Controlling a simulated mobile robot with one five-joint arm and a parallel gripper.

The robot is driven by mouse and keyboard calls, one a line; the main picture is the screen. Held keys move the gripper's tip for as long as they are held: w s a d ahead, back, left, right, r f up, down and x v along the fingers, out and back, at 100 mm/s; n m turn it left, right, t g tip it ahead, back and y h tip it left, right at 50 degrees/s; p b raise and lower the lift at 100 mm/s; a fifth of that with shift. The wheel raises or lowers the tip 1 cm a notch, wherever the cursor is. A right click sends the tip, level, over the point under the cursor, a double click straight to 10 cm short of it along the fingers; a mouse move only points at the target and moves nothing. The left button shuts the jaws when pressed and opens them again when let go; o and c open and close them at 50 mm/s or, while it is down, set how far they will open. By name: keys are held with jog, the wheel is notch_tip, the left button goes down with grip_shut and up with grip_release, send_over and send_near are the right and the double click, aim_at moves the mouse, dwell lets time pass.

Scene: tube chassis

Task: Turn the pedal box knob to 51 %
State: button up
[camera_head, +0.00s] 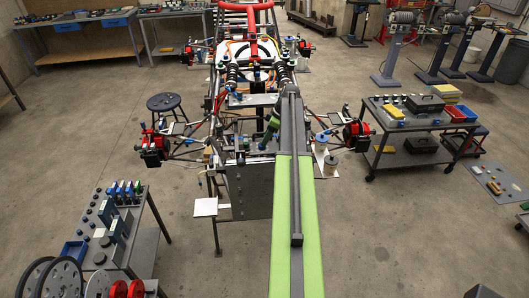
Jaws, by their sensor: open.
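The tube chassis (216,88) stands in the middle of the room, with a grey panelled front box (250,190) nearest me. The pedal box area (238,143) is at the top of this front end, crowded with small dark and metal parts. I cannot make out the pedal box knob or its setting. My green and grey arm reaches forward over the right side of the front end. My gripper (263,146) points down at the pedal box area, small and dark. It is open, with nothing visible in it. I cannot tell whether it touches anything.
A grey bench (143,240) with bottles and reels stands at the left front. A stool (163,102) is left of the chassis. A tool cart (400,125) stands at the right. Red wheel hubs (154,147) stick out on both sides. The floor between is clear.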

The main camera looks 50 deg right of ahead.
jog(key=b+x, duration=0.2)
jog(key=x, duration=0.2)
jog(key=shift+f+b, duration=0.25)
jog(key=shift+b, duration=0.05)
jog(key=shift+r, duration=0.1)
